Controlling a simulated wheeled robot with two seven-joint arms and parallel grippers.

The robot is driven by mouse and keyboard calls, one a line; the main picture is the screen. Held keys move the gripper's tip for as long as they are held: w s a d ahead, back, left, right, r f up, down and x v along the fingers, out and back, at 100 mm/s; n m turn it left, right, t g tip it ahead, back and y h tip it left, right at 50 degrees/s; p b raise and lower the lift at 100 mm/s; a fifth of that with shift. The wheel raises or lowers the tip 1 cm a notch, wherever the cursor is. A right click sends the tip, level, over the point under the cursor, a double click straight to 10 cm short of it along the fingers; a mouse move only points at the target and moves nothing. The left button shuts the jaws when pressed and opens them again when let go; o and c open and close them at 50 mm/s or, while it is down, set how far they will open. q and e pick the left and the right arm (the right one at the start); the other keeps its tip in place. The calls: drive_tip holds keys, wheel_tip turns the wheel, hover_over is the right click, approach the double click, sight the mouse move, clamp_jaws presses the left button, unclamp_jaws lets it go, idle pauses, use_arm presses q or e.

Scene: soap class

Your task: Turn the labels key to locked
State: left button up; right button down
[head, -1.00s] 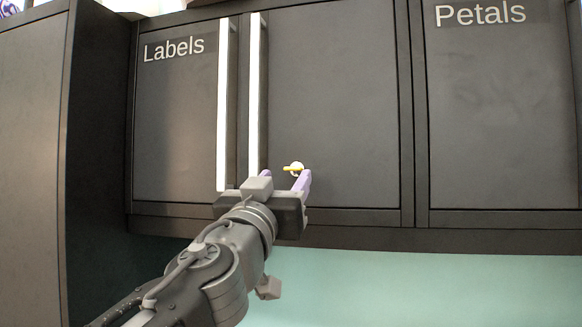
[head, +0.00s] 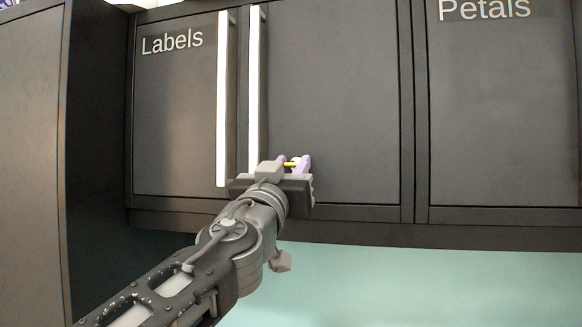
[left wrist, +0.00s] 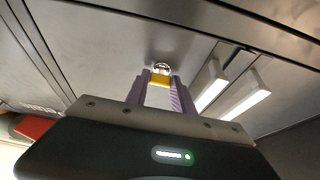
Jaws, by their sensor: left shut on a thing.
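The labels key (head: 290,164) is a small yellow piece on the lower part of the right-hand door of the Labels cabinet (head: 180,120). My left gripper (head: 293,163) is shut on it, with one purple finger on each side. In the left wrist view the yellow key (left wrist: 160,80) lies between the purple fingers (left wrist: 160,88), and a shiny round lock (left wrist: 161,68) shows just beyond it. The key looks about level in the head view. Whether it reads locked cannot be told. My right gripper is not in view.
Two long white upright handles (head: 222,100) (head: 254,90) stand out from the doors, just left of my gripper. The Petals cabinet (head: 500,120) is to the right. A pale green wall (head: 400,285) lies below the cabinets.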

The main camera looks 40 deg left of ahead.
use_arm(q)
clamp_jaws()
idle(0.8)
